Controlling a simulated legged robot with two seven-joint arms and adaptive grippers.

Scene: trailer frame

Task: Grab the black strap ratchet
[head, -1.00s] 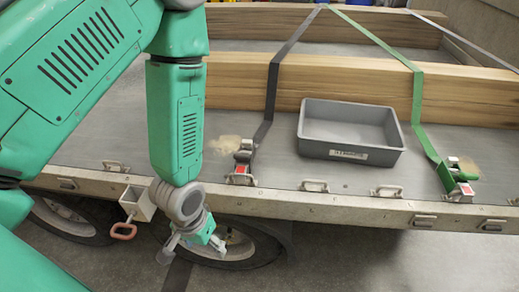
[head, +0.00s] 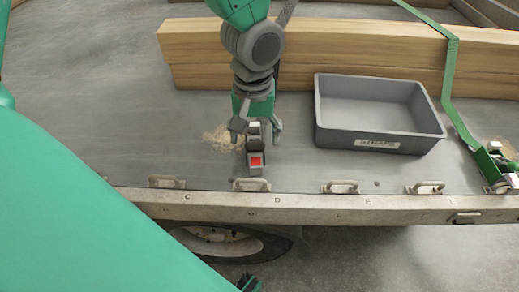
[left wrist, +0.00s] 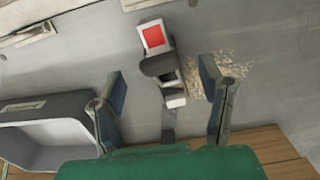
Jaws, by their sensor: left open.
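The black strap ratchet (head: 255,158), with a red and white label, lies on the trailer bed near its front edge. My left gripper (head: 258,130) is above it, open, with one finger on each side of the ratchet's far end. In the left wrist view the ratchet (left wrist: 161,62) shows between and beyond the two open fingers of the left gripper (left wrist: 162,92). Nothing is held. I cannot tell whether a finger touches it. The black strap runs away behind my wrist and is mostly hidden.
A grey bin (head: 378,115) stands to the right of the ratchet. A green strap with its green ratchet (head: 492,165) lies farther right. Wooden beams (head: 330,52) lie behind. Metal handles (head: 340,187) line the trailer's front edge. Sawdust (head: 219,138) lies left of the ratchet.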

